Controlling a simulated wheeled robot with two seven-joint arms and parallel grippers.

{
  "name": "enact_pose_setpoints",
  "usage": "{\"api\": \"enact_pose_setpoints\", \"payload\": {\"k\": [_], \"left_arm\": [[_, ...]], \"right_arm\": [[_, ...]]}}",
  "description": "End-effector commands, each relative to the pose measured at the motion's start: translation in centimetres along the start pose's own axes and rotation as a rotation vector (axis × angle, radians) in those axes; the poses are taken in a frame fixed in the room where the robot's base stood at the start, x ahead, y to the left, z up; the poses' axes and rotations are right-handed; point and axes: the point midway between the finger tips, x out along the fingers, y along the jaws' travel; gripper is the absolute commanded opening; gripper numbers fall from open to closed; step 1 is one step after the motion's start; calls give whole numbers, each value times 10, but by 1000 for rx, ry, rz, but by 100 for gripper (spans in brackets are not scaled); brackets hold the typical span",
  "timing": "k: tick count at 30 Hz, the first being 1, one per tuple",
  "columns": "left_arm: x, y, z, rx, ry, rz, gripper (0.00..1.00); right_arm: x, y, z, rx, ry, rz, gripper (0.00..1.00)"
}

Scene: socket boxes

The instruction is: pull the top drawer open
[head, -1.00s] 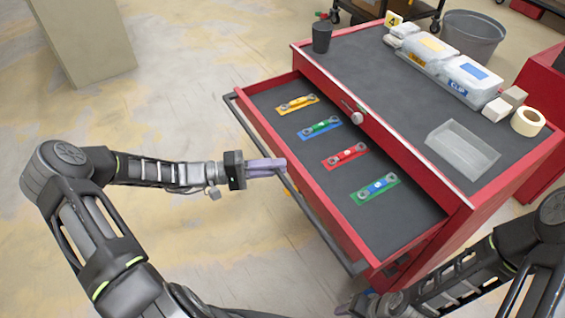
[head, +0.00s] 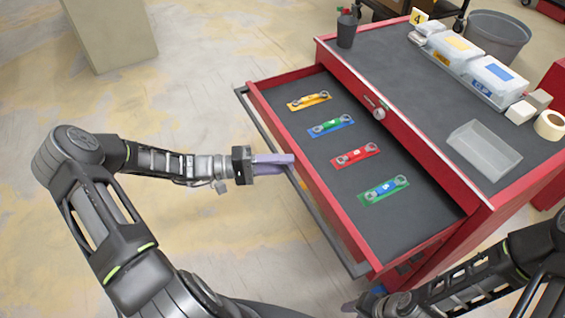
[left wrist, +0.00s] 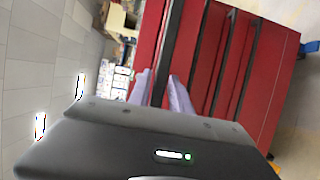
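The top drawer (head: 408,226) of the red cabinet is pulled out, showing a dark grey lining. Its dark bar handle (head: 325,222) runs along the front, and the bar also shows in the left wrist view (left wrist: 170,45). My left gripper (head: 288,160) has its pale purple fingers on the handle near its middle. In the left wrist view the fingers (left wrist: 163,92) lie on either side of the bar, shut on it. My right gripper (head: 352,304) is partly seen at the bottom edge, by the drawer's near corner; its fingers are unclear.
In the drawer lie yellow (head: 309,101), blue-green (head: 331,126), red (head: 355,154) and green (head: 384,190) strips with sockets. Floor left is clear.

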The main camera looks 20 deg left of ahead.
Motion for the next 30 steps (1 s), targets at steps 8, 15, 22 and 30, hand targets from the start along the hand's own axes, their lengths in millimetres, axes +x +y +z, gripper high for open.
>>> {"api": "enact_pose_setpoints", "payload": {"k": [8, 15, 22, 30], "left_arm": [[-14, -1, -1, 2, 3, -1, 25], [-53, -2, -1, 2, 4, -2, 25], [-77, -1, 0, 0, 1, -1, 25], [-78, 0, 0, 0, 0, 0, 25]], "right_arm": [[3, 1, 0, 0, 0, 0, 36], [10, 4, 0, 0, 0, 0, 36], [13, 5, 0, 0, 1, 0, 36], [13, 5, 0, 0, 1, 0, 36]]}}
